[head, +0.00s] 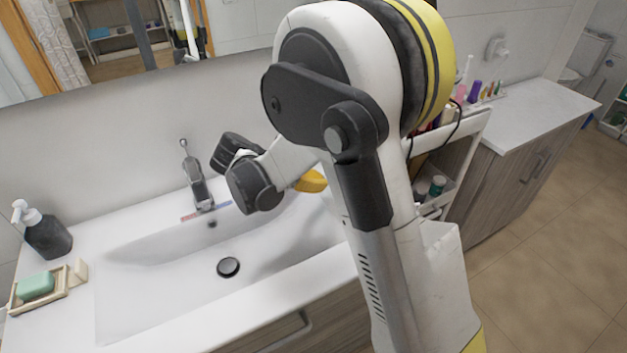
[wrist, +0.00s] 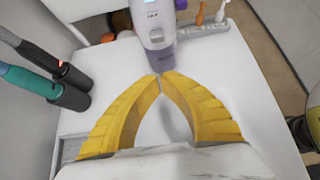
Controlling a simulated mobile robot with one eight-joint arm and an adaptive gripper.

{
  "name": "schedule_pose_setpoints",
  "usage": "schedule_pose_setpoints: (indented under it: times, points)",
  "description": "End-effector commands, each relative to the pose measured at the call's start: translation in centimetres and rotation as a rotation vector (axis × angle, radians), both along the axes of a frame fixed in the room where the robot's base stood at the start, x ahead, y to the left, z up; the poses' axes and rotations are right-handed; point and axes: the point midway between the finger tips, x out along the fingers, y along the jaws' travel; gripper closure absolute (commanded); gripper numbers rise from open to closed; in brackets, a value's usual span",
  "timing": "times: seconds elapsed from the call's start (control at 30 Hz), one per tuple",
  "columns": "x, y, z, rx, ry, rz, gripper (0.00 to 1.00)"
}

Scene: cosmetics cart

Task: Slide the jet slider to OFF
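A white and lilac device (wrist: 154,28) stands at the top middle of the wrist view, with small markings near its top edge. A small grey oval (wrist: 157,38) is on its front; I cannot tell whether this is the jet slider or how it is set. My gripper (wrist: 164,75) has two yellow fingers whose tips meet just in front of the device's lilac lower part. I cannot tell whether they touch it. Nothing shows held between them. In the head view my arm hides most of the gripper; only a yellow part shows beside the basin.
Dark cylindrical holders (wrist: 70,92) with a teal-handled tool stand at left in the wrist view. The white top between is clear. The head view shows a sink (head: 150,290) and faucet (head: 199,185).

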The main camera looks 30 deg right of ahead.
Motion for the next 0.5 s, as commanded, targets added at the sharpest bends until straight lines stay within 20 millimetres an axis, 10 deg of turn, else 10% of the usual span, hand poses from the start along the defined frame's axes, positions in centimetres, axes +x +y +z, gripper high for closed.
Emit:
schedule_pose_setpoints:
  times: [0.3,0.5]
  points:
    - [0.1,-5.4,-4.6,0.001,-0.001,-0.003,1.0]
    - [0.1,-5.1,-1.1,0.001,-0.001,-0.001,1.0]
